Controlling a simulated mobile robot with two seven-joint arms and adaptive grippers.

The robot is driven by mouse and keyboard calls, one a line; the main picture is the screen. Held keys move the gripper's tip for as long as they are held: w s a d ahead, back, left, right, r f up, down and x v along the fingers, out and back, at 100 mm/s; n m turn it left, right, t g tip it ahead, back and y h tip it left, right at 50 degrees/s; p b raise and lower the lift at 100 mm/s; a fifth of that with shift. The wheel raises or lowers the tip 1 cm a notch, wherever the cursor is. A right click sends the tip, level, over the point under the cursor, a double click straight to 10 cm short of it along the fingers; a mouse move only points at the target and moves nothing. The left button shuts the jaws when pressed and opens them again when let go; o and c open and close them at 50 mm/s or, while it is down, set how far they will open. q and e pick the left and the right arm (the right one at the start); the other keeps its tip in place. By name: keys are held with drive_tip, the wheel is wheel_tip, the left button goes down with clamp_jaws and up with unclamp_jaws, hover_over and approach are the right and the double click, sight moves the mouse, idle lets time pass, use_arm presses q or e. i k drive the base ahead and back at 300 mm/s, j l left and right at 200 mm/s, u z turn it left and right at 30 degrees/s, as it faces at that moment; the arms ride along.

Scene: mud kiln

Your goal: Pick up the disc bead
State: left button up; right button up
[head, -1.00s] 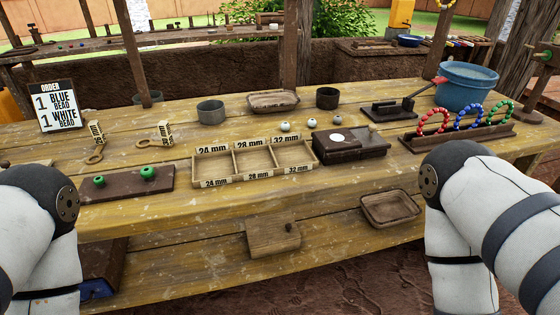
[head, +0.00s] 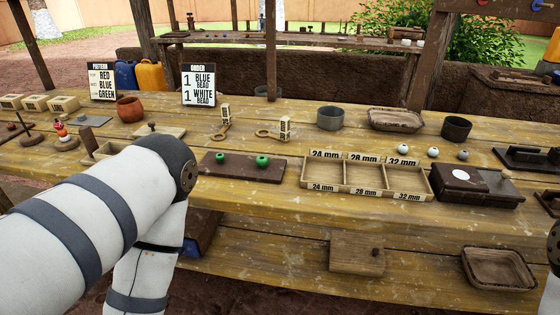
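I cannot tell for sure which object is the disc bead. Two green beads, a left one (head: 220,158) and a right one (head: 262,160), sit apart on a dark brown board (head: 240,174). Three small balls, two pale (head: 402,149) (head: 433,152) and one grey (head: 463,155), rest behind the sorting tray. An orange and white piece (head: 61,129) stands on a small round base at the left. My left arm crosses the lower left, hiding part of the table; its gripper is outside the picture. Only a sliver of my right arm shows at the right edge, without its gripper.
A three-part sorting tray (head: 307,177) is labelled 24, 28 and 32 mm. A dark box (head: 478,198) with a white disc on top stands right of it. Grey cup (head: 330,117), clay pot (head: 130,109), order sign (head: 198,85) and pattern sign (head: 102,81) stand farther back.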

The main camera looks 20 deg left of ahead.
sight(219, 156)
drive_tip(key=u, duration=0.95)
drive_tip(key=i+j+z, duration=0.15)
drive_tip(key=j, duration=0.15)
drive_tip(key=j+z, duration=0.1)
drive_tip(key=j, duration=0.2)
